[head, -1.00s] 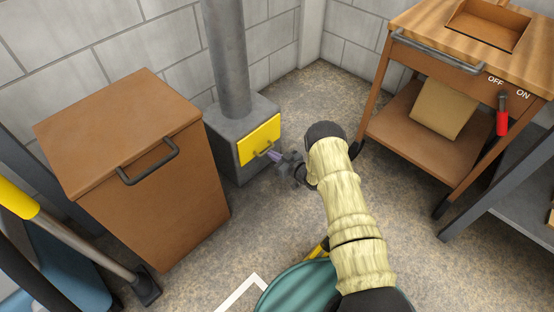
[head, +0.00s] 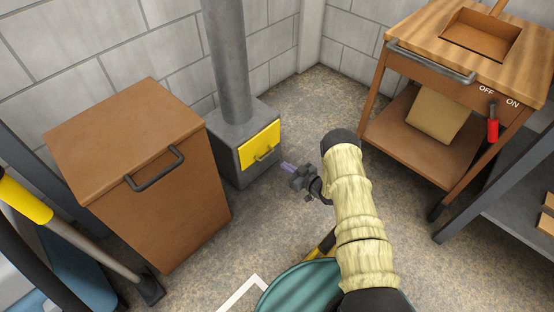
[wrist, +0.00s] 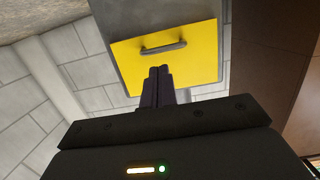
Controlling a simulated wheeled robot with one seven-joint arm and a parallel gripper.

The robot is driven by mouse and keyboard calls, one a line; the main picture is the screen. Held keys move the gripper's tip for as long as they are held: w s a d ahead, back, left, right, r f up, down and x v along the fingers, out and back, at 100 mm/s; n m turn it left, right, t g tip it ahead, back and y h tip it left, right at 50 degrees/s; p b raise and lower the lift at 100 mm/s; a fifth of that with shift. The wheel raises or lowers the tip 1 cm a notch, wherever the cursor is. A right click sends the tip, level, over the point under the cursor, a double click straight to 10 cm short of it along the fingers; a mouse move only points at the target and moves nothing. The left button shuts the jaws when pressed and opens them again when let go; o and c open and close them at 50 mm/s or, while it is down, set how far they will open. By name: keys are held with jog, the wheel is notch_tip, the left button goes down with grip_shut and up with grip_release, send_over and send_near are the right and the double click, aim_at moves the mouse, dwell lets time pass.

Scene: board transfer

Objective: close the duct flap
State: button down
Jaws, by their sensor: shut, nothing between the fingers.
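The yellow duct flap (head: 260,146) is on the front of the grey duct box (head: 229,160) at the foot of a round grey pipe. It lies flat against the box front as far as I can see, with a small bar handle. In the wrist view the flap (wrist: 190,68) fills the upper middle, its dark handle (wrist: 163,47) near its top edge in that picture. My gripper (head: 286,167) is shut and empty, a short way to the right of the flap and apart from it. Its fingers (wrist: 158,73) also show in the wrist view, pointing at the flap.
A brown cabinet (head: 150,200) with a dark handle stands left of the duct box. A wooden cart (head: 420,150) with an OFF/ON lever (head: 492,125) stands at the right. A broom-like tool (head: 90,245) leans at the left. The floor between duct and cart is clear.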

jog(key=p+v, duration=0.2)
jog(key=v, duration=0.4)
jog(key=shift+s+r+p, duration=0.15)
jog(key=shift+s+p, duration=0.25)
jog(key=shift+d, duration=0.1)
jog(key=w+d+r+m+g+h+p, duration=0.1)
jog(key=w+d+r+h+p, duration=0.15)
jog(key=r, duration=0.55)
jog(key=w+d+r+m+h+p, duration=0.1)
jog(key=d+r+m+h, duration=0.15)
jog(key=r, duration=0.55)
jog(key=w+d+r+g+h+p, duration=0.15)
jog(key=r+h, duration=0.25)
jog(key=r, duration=0.5)
jog(key=s+d+r+m+g+h+p, duration=0.1)
jog(key=s+r+m+g+h+p, duration=0.15)
jog(key=s+r, duration=0.8)
jog(key=s+a+r+m+g+p, duration=0.1)
jog(key=s+r+m+g+p, duration=0.1)
jog(key=s+r, duration=0.6)
jog(key=s+a+r+m+g+p, duration=0.15)
jog(key=s+r, duration=0.25)
jog(key=s, duration=0.7)
notch_tip(320, 180, up, 38)
jog(key=p, duration=3.8)
jog(key=shift+d+f, duration=0.2)
jog(key=shift+d, duration=0.1)
